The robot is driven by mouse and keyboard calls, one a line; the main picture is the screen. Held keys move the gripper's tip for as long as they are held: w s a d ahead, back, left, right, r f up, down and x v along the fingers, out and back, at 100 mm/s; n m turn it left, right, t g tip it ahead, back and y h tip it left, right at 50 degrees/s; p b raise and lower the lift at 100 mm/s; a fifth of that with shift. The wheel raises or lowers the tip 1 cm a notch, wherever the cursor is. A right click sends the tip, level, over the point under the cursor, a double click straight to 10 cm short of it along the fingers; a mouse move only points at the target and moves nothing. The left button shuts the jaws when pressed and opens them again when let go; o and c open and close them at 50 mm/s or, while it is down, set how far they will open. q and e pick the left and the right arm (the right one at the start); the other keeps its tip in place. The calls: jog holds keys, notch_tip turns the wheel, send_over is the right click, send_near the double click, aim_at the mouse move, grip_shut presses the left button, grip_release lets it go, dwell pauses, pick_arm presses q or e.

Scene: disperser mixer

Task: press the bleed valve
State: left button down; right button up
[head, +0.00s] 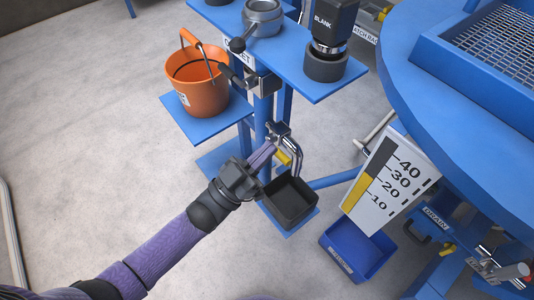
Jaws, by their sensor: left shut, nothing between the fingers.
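My left gripper (266,153) is shut and empty. Its fingertips are at a small metal valve (284,133) with a yellow part (283,157) and a bent pipe, on the blue post. They look very close to it or touching; I cannot tell which. The fingertips cover part of this valve. No bleed label is readable on it. Another metal valve (497,268) with a red knob sits at the lower right, with a label I cannot read clearly. My right gripper is not in view.
A black open bin (290,204) stands below the valve and a blue bin (340,265) to its right. An orange bucket (196,90) stands on a blue side shelf (203,128). A level scale (388,188) hangs near the large round blue platform (440,110).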

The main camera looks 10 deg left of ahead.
pick_arm(q)
jog(key=v, duration=0.9)
jog(key=shift+s+d+f, duration=0.15)
jog(key=shift+d+f, duration=0.1)
